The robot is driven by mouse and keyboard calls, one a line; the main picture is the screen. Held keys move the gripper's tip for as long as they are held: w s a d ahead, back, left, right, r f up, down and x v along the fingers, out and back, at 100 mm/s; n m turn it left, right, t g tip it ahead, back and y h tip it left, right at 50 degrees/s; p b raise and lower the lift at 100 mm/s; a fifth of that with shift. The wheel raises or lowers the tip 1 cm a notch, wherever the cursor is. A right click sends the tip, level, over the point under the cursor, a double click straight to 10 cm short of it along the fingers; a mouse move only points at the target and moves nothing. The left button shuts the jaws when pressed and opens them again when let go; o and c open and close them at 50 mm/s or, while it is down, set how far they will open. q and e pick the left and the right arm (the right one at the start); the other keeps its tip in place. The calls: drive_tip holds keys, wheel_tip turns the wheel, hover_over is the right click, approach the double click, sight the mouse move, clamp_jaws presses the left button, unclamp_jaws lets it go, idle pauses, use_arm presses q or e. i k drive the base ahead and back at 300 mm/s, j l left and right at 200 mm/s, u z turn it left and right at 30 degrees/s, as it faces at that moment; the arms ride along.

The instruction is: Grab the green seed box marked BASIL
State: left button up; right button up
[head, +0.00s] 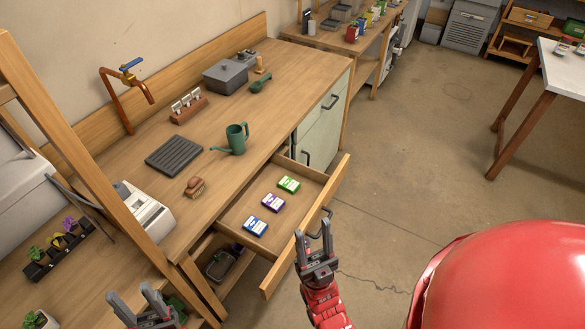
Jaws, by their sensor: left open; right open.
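A green seed box (289,184) lies flat in the open drawer (237,212), farthest along a row of three. A purple box (272,203) lies in the middle and a blue box (256,226) nearest. Their labels are too small to read. My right gripper (313,232) is open and empty, close by the outside of the drawer front and its handle (327,213); I cannot tell whether it touches. My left gripper (144,294) is open at the lower left, apart from the drawer.
The bench above the drawer holds a green watering can (236,140), a brush (195,187), a dark ribbed tray (174,156) and a grey box (226,77). A wooden post (84,150) stands at the left.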

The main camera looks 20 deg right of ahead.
sight(290, 185)
drive_tip(key=i+l, duration=0.1)
drive_tip(key=l, duration=0.3)
drive_tip(key=i+l, duration=0.15)
drive_tip(key=l, duration=0.3)
drive_tip(key=i+l, duration=0.1)
drive_tip(key=l, duration=0.3)
drive_tip(key=i+l, duration=0.15)
drive_tip(key=l, duration=0.3)
drive_tip(key=i+j, duration=0.15)
drive_tip(key=j+u, duration=0.05)
